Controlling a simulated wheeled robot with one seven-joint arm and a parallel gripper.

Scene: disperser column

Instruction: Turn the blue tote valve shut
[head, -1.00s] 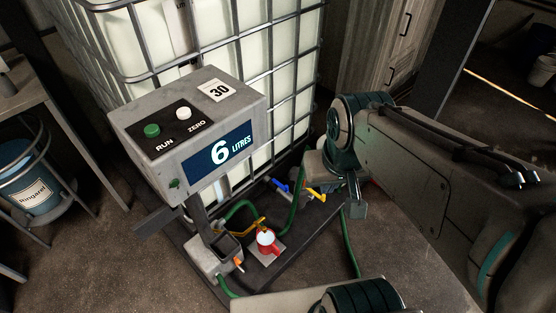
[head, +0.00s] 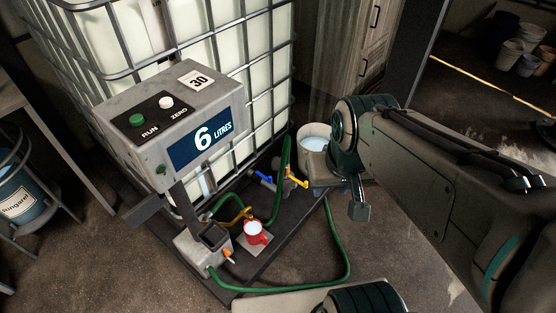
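The tote (head: 215,70) is a large white tank in a metal cage. Low at its front corner is the small blue valve handle (head: 264,176), lying at a slant beside a grey fitting. A short yellow piece (head: 297,181) is just right of it; I cannot tell whether it turns. The end of my arm, with my gripper (head: 359,206), hangs to the right of the valve, apart from the blue handle in the picture. The fingers are too small and dark to make out, so their opening is unclear.
The panel (head: 180,125) reads 6 litres, beside a card marked 30. Green hose (head: 345,262) loops across the floor. A pale bucket (head: 312,143) of liquid is partly behind my wrist. The floor at lower left is clear.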

